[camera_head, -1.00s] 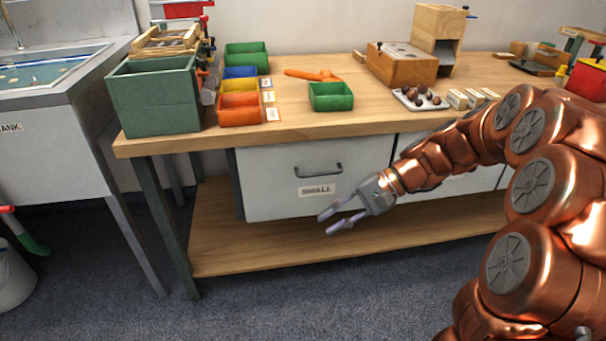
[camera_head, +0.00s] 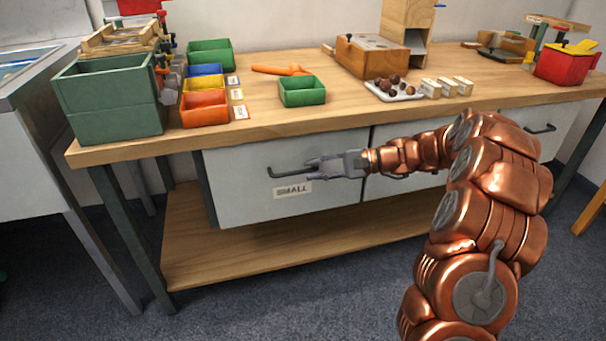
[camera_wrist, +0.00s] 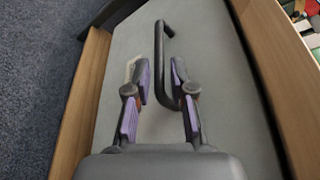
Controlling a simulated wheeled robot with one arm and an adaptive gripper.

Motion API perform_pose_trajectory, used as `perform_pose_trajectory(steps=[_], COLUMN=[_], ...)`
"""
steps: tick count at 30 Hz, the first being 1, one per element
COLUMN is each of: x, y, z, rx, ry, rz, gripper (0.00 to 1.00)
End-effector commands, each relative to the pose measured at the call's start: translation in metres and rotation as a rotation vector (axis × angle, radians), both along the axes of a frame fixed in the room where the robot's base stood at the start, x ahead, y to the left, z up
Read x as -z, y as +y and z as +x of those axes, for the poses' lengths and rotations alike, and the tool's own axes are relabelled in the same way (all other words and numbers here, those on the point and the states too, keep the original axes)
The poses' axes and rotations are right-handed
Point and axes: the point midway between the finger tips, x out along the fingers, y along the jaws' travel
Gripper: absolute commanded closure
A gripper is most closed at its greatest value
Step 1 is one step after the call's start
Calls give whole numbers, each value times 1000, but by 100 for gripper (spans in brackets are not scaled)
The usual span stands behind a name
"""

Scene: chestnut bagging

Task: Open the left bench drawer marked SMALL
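The left bench drawer (camera_head: 235,185) has a grey front and looks shut. Its label marked SMALL (camera_head: 293,189) is partly covered by my lower finger. The dark bar handle (camera_head: 290,172) shows at its left part; my gripper (camera_head: 310,167) hides the rest in the head view. In the wrist view the handle (camera_wrist: 159,45) runs lengthwise, with its bar between the two purple-padded fingers of my gripper (camera_wrist: 160,65). The fingers are apart, with a visible gap beside the bar. I cannot tell whether either finger touches it.
The wooden bench top (camera_head: 225,137) overhangs just above the drawer, and a lower shelf (camera_head: 190,265) lies beneath. Coloured bins, a green tray (camera_head: 302,92) and a plate of chestnuts (camera_head: 408,95) stand on top. Another drawer (camera_head: 400,185) adjoins on the right, behind my arm. The floor in front is clear.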

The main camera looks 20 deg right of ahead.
Motion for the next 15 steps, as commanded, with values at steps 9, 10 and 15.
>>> perform_pose_trajectory(steps=[9, 10, 15], x=[11, 12, 11], y=[37, 38, 42], z=[12, 12, 14], rx=[0, 0, 3], ry=[1, 1, 1], rz=[0, 0, 1], gripper=[77, 77, 77])
